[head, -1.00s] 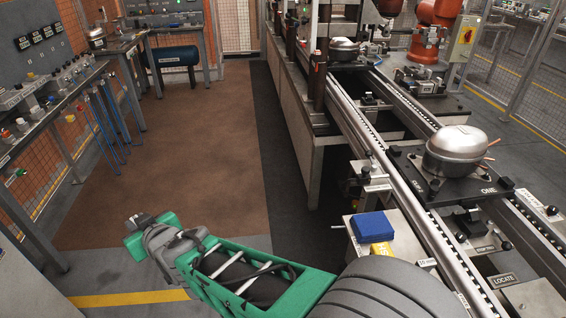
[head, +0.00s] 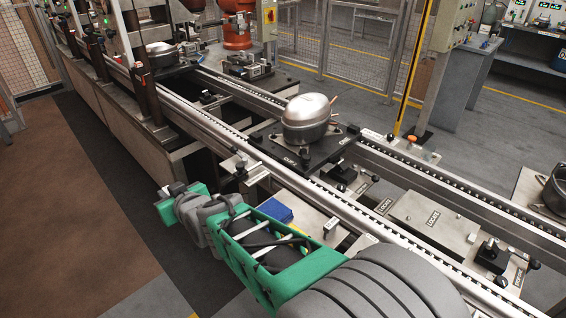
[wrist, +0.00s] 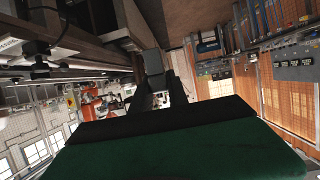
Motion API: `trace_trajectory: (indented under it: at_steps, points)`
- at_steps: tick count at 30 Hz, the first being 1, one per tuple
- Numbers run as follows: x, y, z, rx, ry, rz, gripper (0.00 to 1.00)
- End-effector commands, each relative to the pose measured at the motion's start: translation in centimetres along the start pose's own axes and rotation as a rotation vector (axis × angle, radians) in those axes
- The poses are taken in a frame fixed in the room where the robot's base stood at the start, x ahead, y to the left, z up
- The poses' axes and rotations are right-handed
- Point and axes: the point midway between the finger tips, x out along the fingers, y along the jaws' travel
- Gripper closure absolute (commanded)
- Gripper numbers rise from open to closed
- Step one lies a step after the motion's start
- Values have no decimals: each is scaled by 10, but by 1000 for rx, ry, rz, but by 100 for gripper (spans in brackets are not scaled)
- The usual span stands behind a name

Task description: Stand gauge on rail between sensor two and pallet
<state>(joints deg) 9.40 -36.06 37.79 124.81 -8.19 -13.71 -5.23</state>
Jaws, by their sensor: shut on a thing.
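My gripper (head: 176,190) is at the lower left of the head view, out over the floor beside the conveyor. It is shut on a small grey block, seemingly the gauge (wrist: 154,62), which shows between the dark fingers in the wrist view. The near rail (head: 318,190) runs diagonally from upper left to lower right, apart from my gripper. The pallet (head: 283,146) is a dark plate across the rails, bearing a silver compressor (head: 306,120). A small black sensor (head: 240,168) stands at the near rail's outer side; I cannot read which sensor it is.
A blue block (head: 272,209) lies on a side shelf, partly hidden by my arm. Black stop units (head: 492,252) and a LOCATE plate (head: 432,217) sit between the rails. A second compressor (head: 160,54) stands farther up the line. The brown floor at left is clear.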

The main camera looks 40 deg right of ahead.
Motion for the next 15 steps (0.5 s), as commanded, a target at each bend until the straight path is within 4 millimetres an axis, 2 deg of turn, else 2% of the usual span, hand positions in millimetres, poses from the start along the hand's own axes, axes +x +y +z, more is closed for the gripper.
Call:
trace_trajectory:
  at_steps: [1,3,5,6,9,12,15]
  points:
    - [11,27,-2,8,4,20,100]
    - [20,64,-13,10,4,26,100]
    - [23,99,-22,8,4,26,100]
    - [23,122,-26,6,3,23,100]
    - [11,182,-33,0,2,11,100]
    - [-8,230,-35,-8,1,-7,100]
    - [-26,260,-34,-15,0,-22,100]
